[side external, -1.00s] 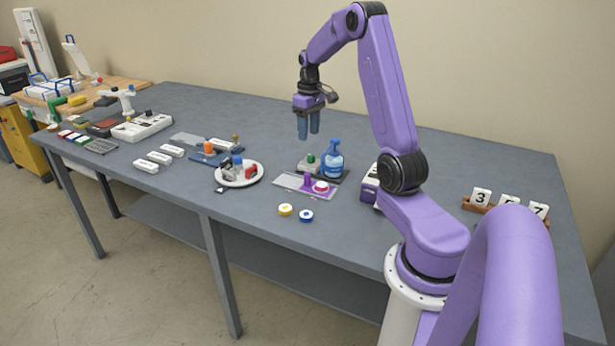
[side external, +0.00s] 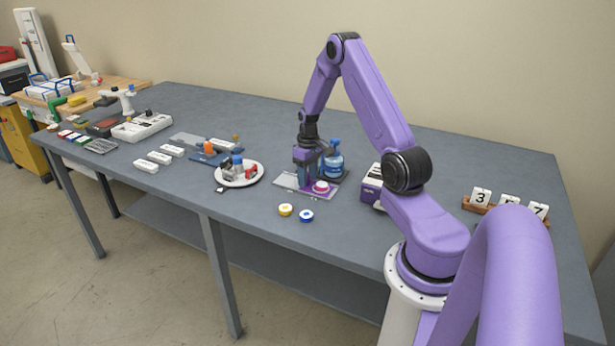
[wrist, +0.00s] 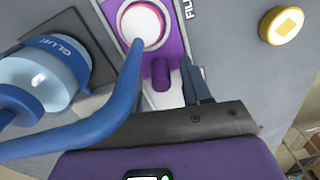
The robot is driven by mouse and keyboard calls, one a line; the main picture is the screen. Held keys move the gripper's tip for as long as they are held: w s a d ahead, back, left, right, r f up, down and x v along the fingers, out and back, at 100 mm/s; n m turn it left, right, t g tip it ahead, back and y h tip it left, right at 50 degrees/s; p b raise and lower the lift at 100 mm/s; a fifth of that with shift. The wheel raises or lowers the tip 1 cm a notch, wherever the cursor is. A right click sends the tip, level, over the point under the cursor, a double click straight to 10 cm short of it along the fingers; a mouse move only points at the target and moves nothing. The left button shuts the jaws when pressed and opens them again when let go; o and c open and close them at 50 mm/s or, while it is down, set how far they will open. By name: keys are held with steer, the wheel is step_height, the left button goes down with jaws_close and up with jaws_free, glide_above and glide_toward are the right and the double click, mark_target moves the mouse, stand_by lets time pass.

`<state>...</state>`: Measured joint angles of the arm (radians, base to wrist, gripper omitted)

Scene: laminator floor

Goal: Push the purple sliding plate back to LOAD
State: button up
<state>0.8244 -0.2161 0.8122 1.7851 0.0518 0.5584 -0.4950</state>
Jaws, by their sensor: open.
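The purple sliding plate (side external: 331,193) lies on a pale grey base (side external: 287,181) at the middle of the table. It carries a white and pink round piece (side external: 321,187) and an upright purple peg. In the wrist view the plate (wrist: 176,48) shows with the round piece (wrist: 143,24) and the peg (wrist: 160,72). My gripper (side external: 304,185) is low over the plate; its blue fingers are open. In the wrist view my gripper (wrist: 163,58) has a finger on each side of the peg; I cannot tell whether either touches it.
A blue glue bottle (side external: 333,163) stands close behind the plate; it also fills the left of the wrist view (wrist: 38,75). A white plate (side external: 254,181) with small items sits to the left.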

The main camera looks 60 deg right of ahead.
steer(key=shift+f, duration=0.25)
jaws_close()
steer(key=shift+w, duration=4.75)
steer(key=shift+r, duration=0.1)
jaws_free()
step_height(320, 180, up, 17)
steer(key=shift+d+r, duration=0.15)
steer(key=shift+d, duration=0.1)
